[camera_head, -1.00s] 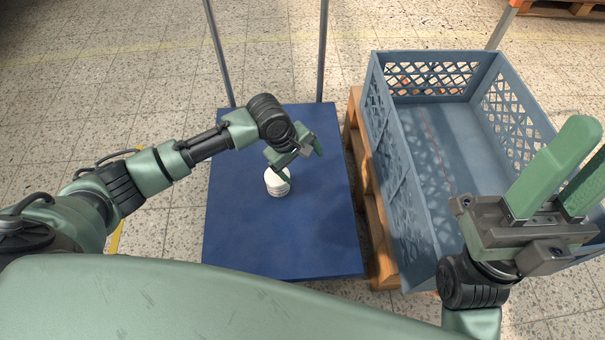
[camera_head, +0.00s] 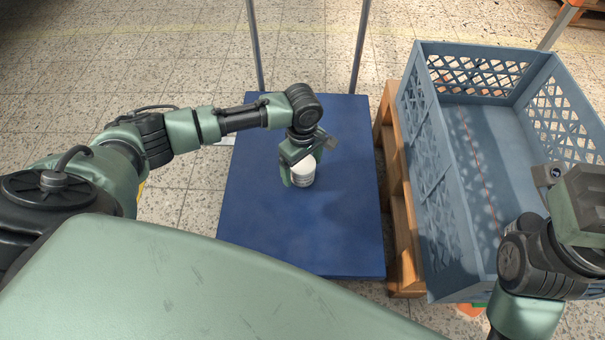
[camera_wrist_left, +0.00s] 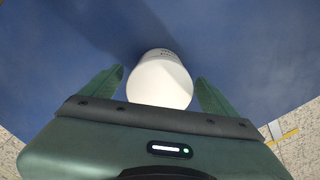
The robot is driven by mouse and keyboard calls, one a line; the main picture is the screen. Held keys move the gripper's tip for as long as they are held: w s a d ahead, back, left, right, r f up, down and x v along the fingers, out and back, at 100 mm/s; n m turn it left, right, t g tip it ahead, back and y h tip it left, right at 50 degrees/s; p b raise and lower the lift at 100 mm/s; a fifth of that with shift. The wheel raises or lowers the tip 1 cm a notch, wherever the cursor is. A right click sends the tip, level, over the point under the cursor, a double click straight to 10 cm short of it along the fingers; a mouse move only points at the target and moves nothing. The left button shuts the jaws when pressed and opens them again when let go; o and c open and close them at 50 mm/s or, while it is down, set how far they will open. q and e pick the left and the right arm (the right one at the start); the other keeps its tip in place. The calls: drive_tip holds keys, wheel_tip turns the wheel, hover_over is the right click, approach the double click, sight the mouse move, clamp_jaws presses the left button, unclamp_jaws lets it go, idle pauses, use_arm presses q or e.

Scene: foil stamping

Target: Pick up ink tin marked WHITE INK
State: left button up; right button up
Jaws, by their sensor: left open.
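A white ink tin (camera_head: 304,172) stands on the blue platform (camera_head: 300,245). Dark print shows on its side, too small to read. My left gripper (camera_head: 297,173) is at the tin, coming from the far side and above. In the left wrist view the tin (camera_wrist_left: 160,82) lies between the two open green fingers, with a gap on each side. My right gripper (camera_head: 585,200) is at the right edge of the head view, away from the tin; its fingers are out of the picture or hidden.
A blue-grey plastic crate (camera_head: 436,185) with lattice walls stands on a wooden pallet (camera_head: 402,215) to the right of the platform. Two grey uprights (camera_head: 254,45) rise at the platform's far edge. The near part of the platform is clear.

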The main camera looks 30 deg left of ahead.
use_arm(q)
drive_tip(key=c, duration=1.8)
drive_tip(key=shift+o, duration=0.2)
drive_tip(key=shift+r, duration=0.1)
